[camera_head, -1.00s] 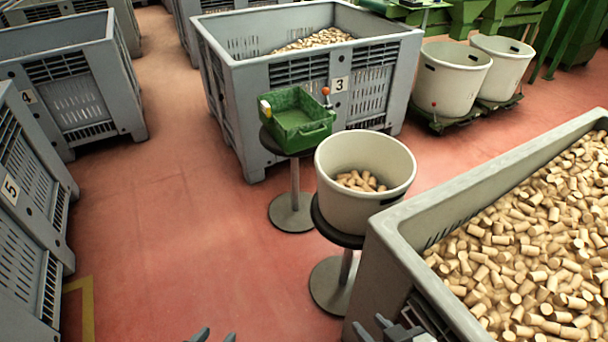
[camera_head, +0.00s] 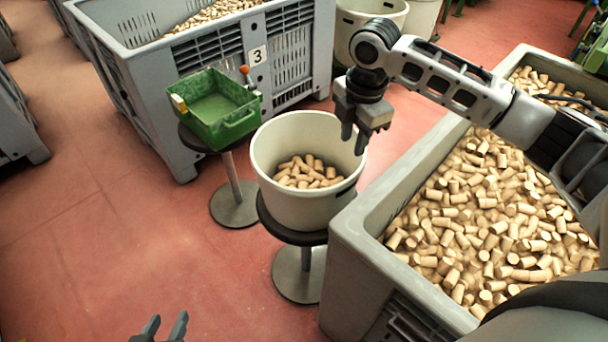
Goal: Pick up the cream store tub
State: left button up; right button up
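The cream store tub (camera_head: 300,205) stands upright on a round dark stool with a metal post. Several cork stoppers (camera_head: 308,172) lie in its bottom. My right gripper (camera_head: 354,143) hangs fingers-down at the tub's right rim, with its fingers apart. One finger overlaps the rim in the picture; I cannot tell whether it touches. My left gripper (camera_head: 165,328) is at the bottom edge, low and left of the tub, with its two fingertips apart and nothing between them.
A grey crate (camera_head: 352,225) full of corks stands close on the tub's right. A green tray (camera_head: 228,125) sits on another stool, left and behind. Grey crate 3 (camera_head: 180,110) and more cream tubs (camera_head: 345,30) stand behind. Red floor at left is open.

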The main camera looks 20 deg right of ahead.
aim_at(342, 185)
jog(key=f, duration=0.7)
jog(key=f+b, duration=0.1)
jog(key=f, duration=0.2)
jog(key=shift+w+f, duration=0.15)
jog(key=shift+w, duration=0.1)
jog(key=f, duration=0.2)
jog(key=a+f, duration=0.1)
jog(key=f, duration=0.1)
jog(key=shift+s+f, duration=0.1)
jog(key=shift+s, duration=0.2)
jog(key=shift+f, duration=0.5)
grip_shut()
jog(key=shift+w, duration=0.1)
jog(key=shift+w+r, duration=0.1)
jog(key=shift+r, duration=0.05)
